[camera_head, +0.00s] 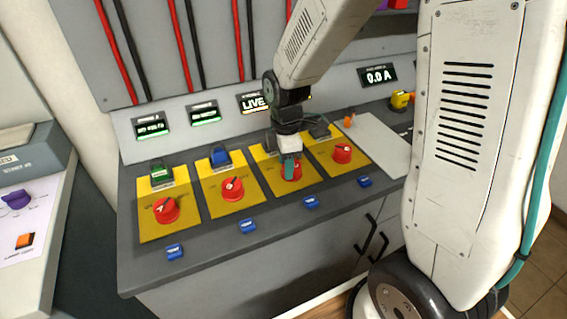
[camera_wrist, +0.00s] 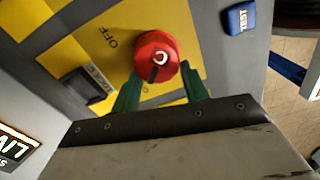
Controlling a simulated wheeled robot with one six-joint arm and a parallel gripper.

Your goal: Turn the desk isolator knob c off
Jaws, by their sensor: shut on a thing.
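Red knob c (camera_head: 291,173) sits on the third yellow plate (camera_head: 283,185) from the left on the desk. The wrist view shows the knob (camera_wrist: 157,52) close up, with a white letter C on top. The word OFF is printed on the plate to its upper left. A dark line shows on the knob's lower side; I cannot tell its exact setting. My gripper (camera_head: 291,160) is over this knob, its teal fingers (camera_wrist: 160,73) shut on it from both sides. The gripper hides part of the knob in the head view. The display (camera_head: 254,103) behind it reads LIVE.
Similar red knobs stand on plates to the left (camera_head: 232,188) and right (camera_head: 343,153). Blue TEST buttons (camera_head: 310,202) line the desk's front. Two green-lit displays are on the back panel at left. A yellow item (camera_head: 401,100) stands at the back right.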

